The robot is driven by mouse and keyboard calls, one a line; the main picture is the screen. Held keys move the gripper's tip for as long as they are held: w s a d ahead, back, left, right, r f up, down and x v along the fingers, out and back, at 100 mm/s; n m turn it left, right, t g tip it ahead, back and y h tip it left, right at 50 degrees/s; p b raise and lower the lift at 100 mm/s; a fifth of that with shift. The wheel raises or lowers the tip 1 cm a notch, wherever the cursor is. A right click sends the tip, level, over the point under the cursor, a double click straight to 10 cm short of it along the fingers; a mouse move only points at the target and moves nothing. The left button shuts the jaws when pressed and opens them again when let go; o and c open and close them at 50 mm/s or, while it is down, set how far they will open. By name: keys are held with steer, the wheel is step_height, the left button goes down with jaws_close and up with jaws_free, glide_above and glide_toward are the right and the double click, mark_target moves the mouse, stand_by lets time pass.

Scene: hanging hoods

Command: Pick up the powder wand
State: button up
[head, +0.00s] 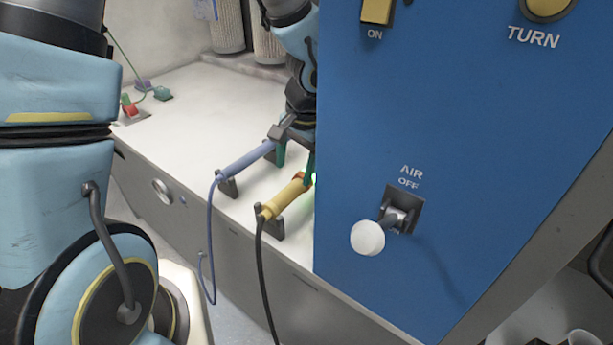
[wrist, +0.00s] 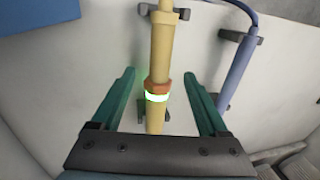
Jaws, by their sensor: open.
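A yellow wand (head: 284,198) with an orange ring lies in a dark cradle on the white worktop. It also shows in the wrist view (wrist: 160,50), running lengthwise between my fingers, with a bright white-green band by the ring. A blue-violet wand (head: 247,159) lies parallel to it, and is at the right in the wrist view (wrist: 238,72). No label shows which is the powder wand. My gripper (head: 296,160) is open, its green fingers either side of the yellow wand, with gaps. The blue panel hides part of my gripper and the yellow wand's far end.
A large blue control panel (head: 450,120) stands close at the right, with an air lever (head: 368,237) sticking out. Hoses hang from both wands over the worktop's front edge. Small coloured clips (head: 129,106) lie at the back left. The worktop (head: 190,125) between is clear.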

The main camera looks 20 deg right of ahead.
mark_target(290, 189)
steer(key=shift+w+a+f+p, duration=0.15)
steer(key=shift+w+f, duration=0.1)
steer(key=shift+f, duration=1.15)
steer(key=shift+w+a+f+p, duration=0.15)
steer(key=shift+w+f, duration=0.15)
steer(key=shift+f, duration=1.15)
steer(key=shift+w+a+f+p, duration=0.15)
steer(key=shift+w+f, duration=0.1)
steer(key=shift+f, duration=1.15)
jaws_close()
